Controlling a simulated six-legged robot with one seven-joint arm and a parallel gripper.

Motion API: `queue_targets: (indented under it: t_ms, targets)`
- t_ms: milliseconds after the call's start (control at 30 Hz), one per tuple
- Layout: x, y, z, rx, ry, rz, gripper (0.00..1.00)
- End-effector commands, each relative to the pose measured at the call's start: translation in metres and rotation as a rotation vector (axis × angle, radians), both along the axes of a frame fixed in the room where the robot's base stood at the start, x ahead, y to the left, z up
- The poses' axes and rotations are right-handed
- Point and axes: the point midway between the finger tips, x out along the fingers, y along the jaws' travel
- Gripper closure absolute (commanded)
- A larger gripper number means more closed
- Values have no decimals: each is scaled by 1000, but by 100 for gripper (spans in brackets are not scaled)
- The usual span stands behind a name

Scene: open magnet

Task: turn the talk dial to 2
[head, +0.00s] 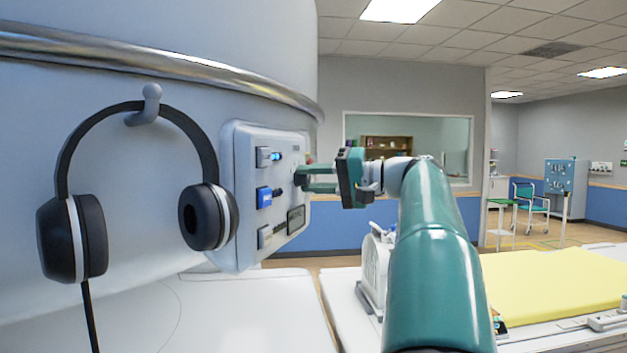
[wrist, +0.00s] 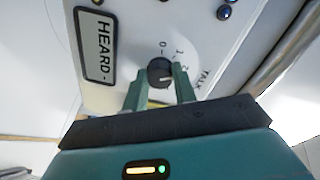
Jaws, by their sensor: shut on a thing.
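The talk dial (wrist: 160,72) is a round black knob on the pale panel, with the numbers 0, 1 and 2 and the word TALK printed beside it. A pale line shows on its face, but I cannot tell for sure which number it points to. My gripper (wrist: 161,84) has its two green fingers on either side of the knob, shut on it. In the head view my gripper (head: 304,179) reaches left to the right edge of the control panel (head: 239,237).
Headphones (head: 207,217) hang from a hook on the white machine, left of the panel. A bed with a yellow pad (head: 560,290) stands at right.

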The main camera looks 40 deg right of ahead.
Motion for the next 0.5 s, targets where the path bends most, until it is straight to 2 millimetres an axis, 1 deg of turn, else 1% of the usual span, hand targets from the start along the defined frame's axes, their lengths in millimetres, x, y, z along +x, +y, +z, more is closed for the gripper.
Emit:
queue_targets:
  t_ms: [200, 500]
  targets:
    - [-1, -1, 0, 78, 45, -2, 96]
    - [-1, -1, 0, 111, 64, -2, 96]
